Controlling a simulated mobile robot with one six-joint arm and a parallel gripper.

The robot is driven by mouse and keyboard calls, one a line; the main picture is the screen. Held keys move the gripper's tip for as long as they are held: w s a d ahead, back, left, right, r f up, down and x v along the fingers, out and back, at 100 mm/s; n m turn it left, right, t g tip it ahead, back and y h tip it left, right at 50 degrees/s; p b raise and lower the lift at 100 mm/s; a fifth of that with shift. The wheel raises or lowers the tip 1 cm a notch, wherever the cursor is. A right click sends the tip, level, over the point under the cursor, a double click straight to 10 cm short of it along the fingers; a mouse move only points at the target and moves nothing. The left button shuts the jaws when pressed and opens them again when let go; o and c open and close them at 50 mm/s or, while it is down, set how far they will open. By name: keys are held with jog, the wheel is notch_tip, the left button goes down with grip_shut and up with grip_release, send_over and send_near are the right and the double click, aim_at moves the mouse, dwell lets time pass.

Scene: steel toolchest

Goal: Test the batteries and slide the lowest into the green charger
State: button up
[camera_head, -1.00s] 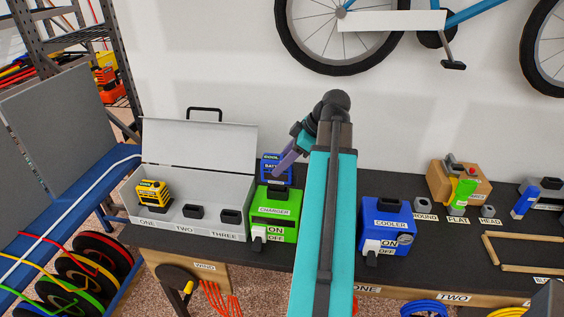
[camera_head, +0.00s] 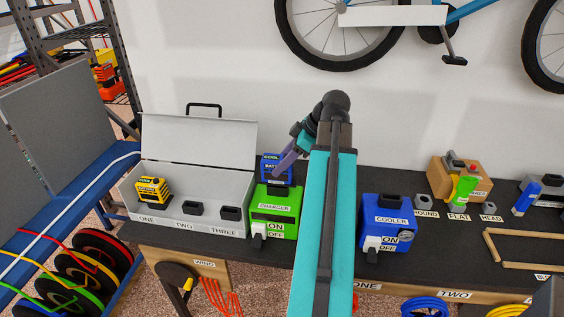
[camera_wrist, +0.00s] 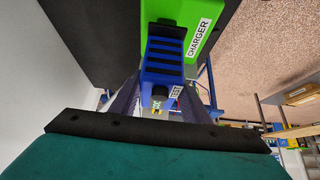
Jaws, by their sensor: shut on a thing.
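The blue battery (camera_head: 274,168) is upright at the back top edge of the green charger (camera_head: 262,209). My gripper (camera_head: 283,164) is shut on this battery from the right. In the wrist view the battery (camera_wrist: 163,61) sits between my fingers, against or just over the charger (camera_wrist: 170,18); I cannot tell whether it is seated. A yellow battery (camera_head: 152,190) stands in compartment ONE of the grey case (camera_head: 188,225). Black holders in TWO (camera_head: 192,209) and THREE (camera_head: 230,213) are empty. The charger has a white switch (camera_head: 258,240) by ON and OFF labels.
The blue cooler (camera_head: 373,209) stands right of my arm. Further right are a brown box (camera_head: 441,182), a green tool (camera_head: 463,188), and a wooden frame (camera_head: 492,246). The case's raised lid (camera_head: 200,145) is behind its compartments. The black worktop (camera_head: 440,240) has free room right of the cooler.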

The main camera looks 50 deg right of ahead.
jog(key=shift+f+b, duration=0.45)
jog(key=shift+f, duration=0.3)
jog(key=o, duration=1.6)
jog(key=p+v, duration=0.1)
jog(key=v, duration=1.2)
jog(key=shift+s+d+r, duration=0.1)
jog(key=shift+s+r, duration=0.05)
jog(key=shift+r, duration=0.2)
dwell(0.7)
